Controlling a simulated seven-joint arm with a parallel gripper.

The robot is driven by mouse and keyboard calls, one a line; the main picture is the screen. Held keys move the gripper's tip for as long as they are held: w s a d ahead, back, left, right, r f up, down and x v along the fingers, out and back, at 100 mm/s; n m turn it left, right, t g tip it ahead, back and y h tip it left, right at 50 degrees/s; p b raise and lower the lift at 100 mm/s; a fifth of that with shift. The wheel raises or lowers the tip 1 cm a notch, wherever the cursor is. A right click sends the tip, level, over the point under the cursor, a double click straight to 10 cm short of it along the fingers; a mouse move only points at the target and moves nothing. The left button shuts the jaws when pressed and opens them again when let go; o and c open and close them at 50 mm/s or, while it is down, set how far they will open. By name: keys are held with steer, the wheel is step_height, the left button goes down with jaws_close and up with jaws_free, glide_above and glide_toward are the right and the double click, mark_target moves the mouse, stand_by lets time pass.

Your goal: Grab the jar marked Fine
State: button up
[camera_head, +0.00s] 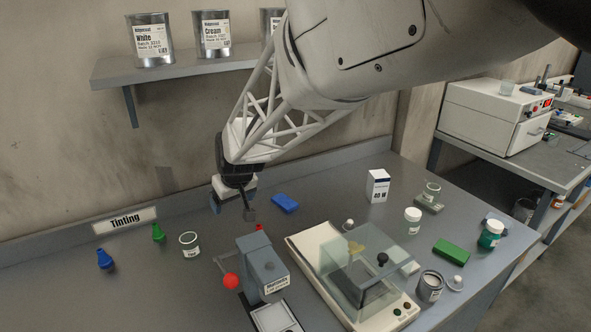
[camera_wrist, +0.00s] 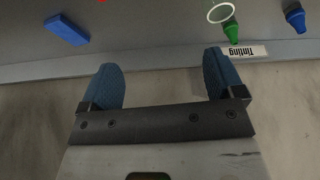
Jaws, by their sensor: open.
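No label that I can read says Fine, so I cannot tell which jar is marked so. Small labelled jars stand on the bench: an open one (camera_head: 190,245) at left, a white-lidded one (camera_head: 412,221) at right, one (camera_head: 431,192) on a grey-green block, and a green one with a white lid (camera_head: 490,236) at far right. My gripper (camera_head: 231,208) is above the back of the bench, right of the open jar. In the wrist view its blue fingers (camera_wrist: 161,80) are wide apart with nothing between them; the open jar's rim (camera_wrist: 221,13) shows beyond them.
A Tinting sign (camera_head: 125,220), green bottle (camera_head: 158,234) and blue bottle (camera_head: 105,261) are at left. A blue block (camera_head: 286,203) lies right of my gripper. A grey device (camera_head: 262,267) and a balance with a clear cover (camera_head: 365,266) fill the front middle. A shelf (camera_head: 185,67) holds tins.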

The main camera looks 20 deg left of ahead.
steer(key=n, duration=0.2)
glide_above(188, 230)
steer(key=s+d, duration=0.3)
step_height(188, 230, down, 9)
steer(key=shift+g, duration=0.4)
steer(key=shift+x, duration=1.25)
steer(key=shift+x, duration=2.55)
steer(key=shift+a, duration=0.1)
steer(key=c, duration=1)
